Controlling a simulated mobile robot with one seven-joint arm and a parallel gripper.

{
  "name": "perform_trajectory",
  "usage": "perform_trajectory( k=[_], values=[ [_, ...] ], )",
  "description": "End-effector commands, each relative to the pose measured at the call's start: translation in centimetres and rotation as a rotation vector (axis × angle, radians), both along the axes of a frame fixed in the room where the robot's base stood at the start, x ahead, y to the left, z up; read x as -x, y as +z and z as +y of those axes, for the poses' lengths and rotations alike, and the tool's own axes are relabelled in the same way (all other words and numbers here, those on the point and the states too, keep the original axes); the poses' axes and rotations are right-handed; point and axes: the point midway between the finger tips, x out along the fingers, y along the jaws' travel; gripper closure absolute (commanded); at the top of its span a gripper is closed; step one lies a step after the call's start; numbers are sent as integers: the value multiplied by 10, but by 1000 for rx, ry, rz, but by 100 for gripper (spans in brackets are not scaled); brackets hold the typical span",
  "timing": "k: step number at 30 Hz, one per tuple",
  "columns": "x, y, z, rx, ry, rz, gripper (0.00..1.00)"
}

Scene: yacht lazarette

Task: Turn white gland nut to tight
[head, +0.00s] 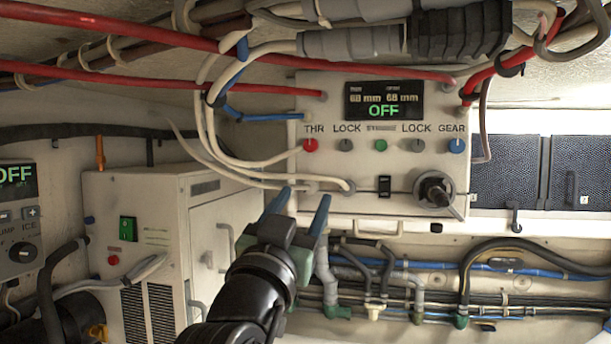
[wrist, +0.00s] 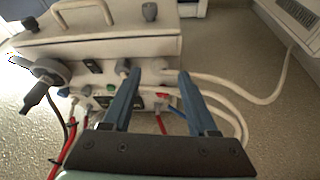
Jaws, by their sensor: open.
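Two small pale cable glands sit low on the white control box, each with a white cable. The left gland (head: 311,187) is just above my fingertips in the head view. It seems to be the pale fitting (wrist: 161,70) between the fingertips in the wrist view. The right gland (head: 349,187) is beside the black switch and also shows in the wrist view (wrist: 123,66). I cannot tell which is the white gland nut, or how tight either is. My gripper (head: 304,203) is open and empty, with blue fingers pointing at the box; it shows in the wrist view (wrist: 159,77).
The control box (head: 285,140) carries a black rotary handle (head: 436,192) at right and a display (head: 384,101) reading OFF. White cables (head: 210,130) loop left of the glands. A white cabinet (head: 170,240) stands left; pipes (head: 400,290) run below.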

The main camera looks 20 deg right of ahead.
Motion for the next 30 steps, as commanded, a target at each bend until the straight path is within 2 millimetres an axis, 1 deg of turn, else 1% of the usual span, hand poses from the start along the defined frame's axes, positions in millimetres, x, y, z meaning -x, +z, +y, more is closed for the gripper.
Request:
perform_trajectory(
  k=[1, 6, 16, 17, 18, 20, 24, 26, 27, 30],
  values=[
    [-5, 7, -5, -1, -2, 1, 41],
    [-16, 10, -12, 0, 0, 0, 41],
    [-19, 9, -14, 0, 0, -1, 41],
    [-18, 9, -14, 0, 0, -1, 43],
    [-18, 9, -14, 0, 0, -1, 50],
    [-18, 9, -14, 1, 0, -1, 61],
    [-18, 9, -14, 1, 0, -1, 86],
    [-18, 9, -14, 0, 0, 0, 97],
    [-18, 9, -14, 0, 0, 0, 100],
    [-18, 9, -14, 0, 0, 0, 100]
  ],
)
